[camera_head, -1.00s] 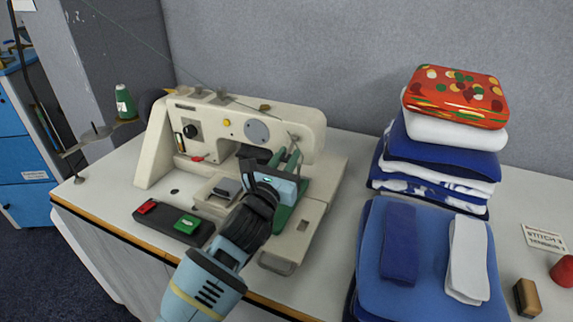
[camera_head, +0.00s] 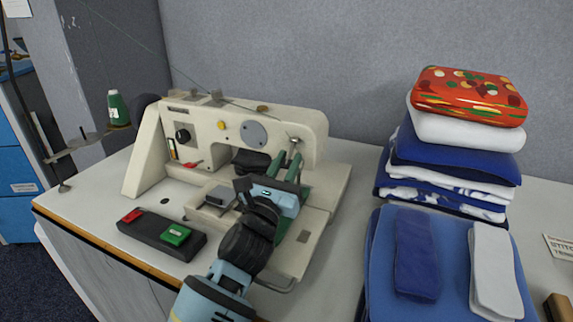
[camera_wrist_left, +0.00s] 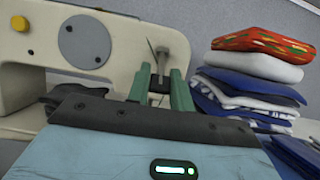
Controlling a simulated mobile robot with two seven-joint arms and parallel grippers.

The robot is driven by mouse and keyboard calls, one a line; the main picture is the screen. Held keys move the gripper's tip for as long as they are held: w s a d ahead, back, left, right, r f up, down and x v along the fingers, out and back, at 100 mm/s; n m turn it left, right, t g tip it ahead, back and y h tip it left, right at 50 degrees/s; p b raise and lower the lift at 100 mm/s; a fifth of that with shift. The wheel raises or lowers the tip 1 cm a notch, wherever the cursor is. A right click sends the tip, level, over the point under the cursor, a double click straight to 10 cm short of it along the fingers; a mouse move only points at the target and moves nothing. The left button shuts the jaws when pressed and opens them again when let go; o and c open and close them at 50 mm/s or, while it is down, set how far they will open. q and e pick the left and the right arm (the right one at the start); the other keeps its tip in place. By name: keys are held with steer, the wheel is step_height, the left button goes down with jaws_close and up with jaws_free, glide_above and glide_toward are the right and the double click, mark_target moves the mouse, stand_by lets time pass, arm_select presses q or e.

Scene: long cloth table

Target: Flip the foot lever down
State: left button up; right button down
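The white sewing machine (camera_head: 290,117) stands on the table. A small metal lever (camera_head: 296,143), which looks like the foot lever, sits at its right end, near the needle area; it also shows in the left wrist view (camera_wrist_left: 163,52). It appears raised. My left gripper (camera_head: 288,158) is in front of that end, with its two green fingers pointing up at the lever. In the left wrist view the fingers (camera_wrist_left: 162,76) are apart, with the lever showing above and between their tips. I cannot tell whether they touch it. My right gripper is not in view.
A black pedal box (camera_head: 160,236) with red and green buttons lies at the table's front left. A thread spool (camera_head: 118,108) stands behind the machine's left. Folded cloth stacks (camera_head: 455,160) stand to the right. A strip of table between machine and cloth is clear.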

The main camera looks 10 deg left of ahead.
arm_select(q)
steer(key=o, duration=0.4)
steer(key=shift+c, duration=0.2)
steer(key=v, duration=0.7)
steer(key=shift+s+a+f, duration=0.1)
steer(key=shift+s+f, duration=0.05)
steer(key=shift+s, duration=0.2)
steer(key=shift+s+f, duration=0.1)
